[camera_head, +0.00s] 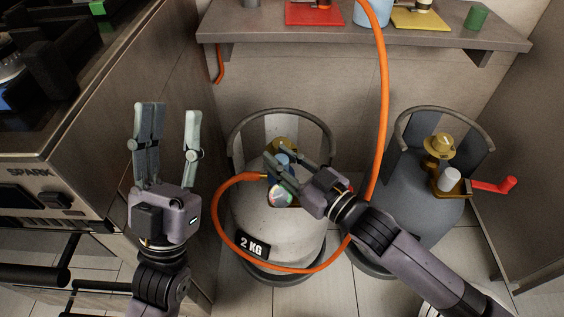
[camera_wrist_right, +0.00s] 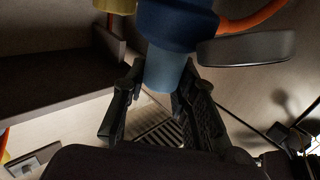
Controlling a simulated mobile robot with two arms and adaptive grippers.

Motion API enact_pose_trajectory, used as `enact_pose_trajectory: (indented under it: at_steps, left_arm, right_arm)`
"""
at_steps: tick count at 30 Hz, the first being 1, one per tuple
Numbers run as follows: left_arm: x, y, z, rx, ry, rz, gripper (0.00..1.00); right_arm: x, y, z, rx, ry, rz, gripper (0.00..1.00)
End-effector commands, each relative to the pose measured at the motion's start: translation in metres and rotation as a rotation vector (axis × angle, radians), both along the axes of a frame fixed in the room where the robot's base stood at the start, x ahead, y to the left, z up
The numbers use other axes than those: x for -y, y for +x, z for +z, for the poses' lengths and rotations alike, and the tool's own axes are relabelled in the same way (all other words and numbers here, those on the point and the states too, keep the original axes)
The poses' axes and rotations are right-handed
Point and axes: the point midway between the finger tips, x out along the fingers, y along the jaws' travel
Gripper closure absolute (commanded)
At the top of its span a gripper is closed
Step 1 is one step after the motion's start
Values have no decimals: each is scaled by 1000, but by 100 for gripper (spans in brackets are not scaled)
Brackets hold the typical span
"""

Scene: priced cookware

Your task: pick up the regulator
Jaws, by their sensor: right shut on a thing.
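The regulator (camera_head: 281,196) has a round gauge and a blue body and sits at the top of the left grey gas bottle (camera_head: 270,225), marked "2 KG". The orange hose (camera_head: 222,208) meets it at its left. My right gripper (camera_head: 280,168) is shut on the regulator's blue part, coming from the right. In the right wrist view the blue part (camera_wrist_right: 166,72) stands between the two fingers (camera_wrist_right: 150,112). The fingers hide part of the regulator and valve in the head view. My left gripper (camera_head: 170,118) is open and empty, left of the bottle.
A second grey gas bottle (camera_head: 425,205) with a brass valve (camera_head: 440,146) and red lever (camera_head: 495,186) stands at right. A shelf (camera_head: 350,36) runs above both. A stove (camera_head: 50,190) is at left. The hose loops around the left bottle and rises past the shelf.

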Motion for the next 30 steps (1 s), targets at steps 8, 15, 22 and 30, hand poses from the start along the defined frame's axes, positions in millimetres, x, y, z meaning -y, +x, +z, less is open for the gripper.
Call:
enact_pose_trajectory:
  at_steps: [8,15,22,30]
  left_arm:
    - [6,49,-46,-372,110,20,60]
    - [5,66,-89,-613,177,33,60]
    - [3,70,-109,-713,204,38,60]
    - [3,70,-112,-725,207,40,60]
  right_arm:
    - [0,0,41,5,2,1,100]
    - [0,0,61,4,2,1,100]
    - [0,0,69,4,2,0,100]
    - [0,0,69,3,1,1,100]
